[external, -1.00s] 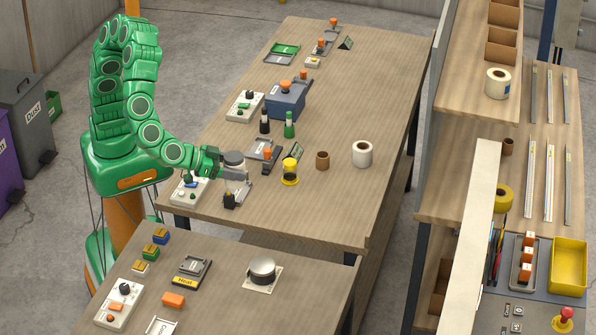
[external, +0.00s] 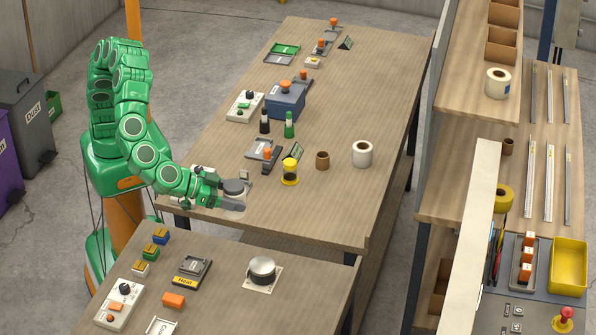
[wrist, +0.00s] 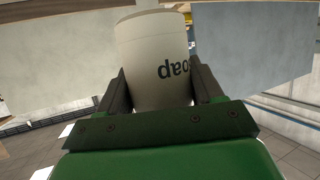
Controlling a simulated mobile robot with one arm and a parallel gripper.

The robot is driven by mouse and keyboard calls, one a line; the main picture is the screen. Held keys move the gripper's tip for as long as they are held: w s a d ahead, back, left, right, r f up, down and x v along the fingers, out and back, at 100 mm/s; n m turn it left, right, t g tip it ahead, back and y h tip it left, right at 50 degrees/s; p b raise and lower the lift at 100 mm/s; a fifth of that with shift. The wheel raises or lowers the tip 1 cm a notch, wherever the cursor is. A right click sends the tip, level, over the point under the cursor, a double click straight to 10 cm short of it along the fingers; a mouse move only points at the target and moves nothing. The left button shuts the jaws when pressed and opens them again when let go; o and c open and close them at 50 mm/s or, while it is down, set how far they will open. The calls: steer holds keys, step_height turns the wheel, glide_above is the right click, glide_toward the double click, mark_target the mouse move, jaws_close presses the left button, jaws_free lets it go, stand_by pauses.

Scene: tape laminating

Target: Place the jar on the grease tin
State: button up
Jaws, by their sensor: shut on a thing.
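In the wrist view the cream jar (wrist: 154,55) stands between the two dark fingers, with dark lettering that appears upside down, ending in "oap". In the external view the fingers and arm partly hide the jar's body.
A control box (external: 118,304), small blocks and an orange piece (external: 173,299) lie on the near table. A gap separates the tables.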

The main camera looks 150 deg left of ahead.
steer(key=shift+w+a+f, duration=0.45)
steer(key=shift+w+f, duration=0.9)
steer(key=shift+w, duration=0.35)
steer(key=shift+w+a+f, duration=0.4)
steer(key=shift+w+f, duration=1)
steer(key=shift+w, duration=0.3)
steer(key=shift+w+a+f, duration=0.45)
steer(key=shift+w+f, duration=0.9)
steer(key=shift+w, duration=0.35)
steer(key=shift+w+f, duration=0.1)
steer(key=shift+f, duration=1.6)
steer(key=shift+f, duration=0.1)
steer(key=o, duration=1.2)
steer(key=shift+o, duration=0.2)
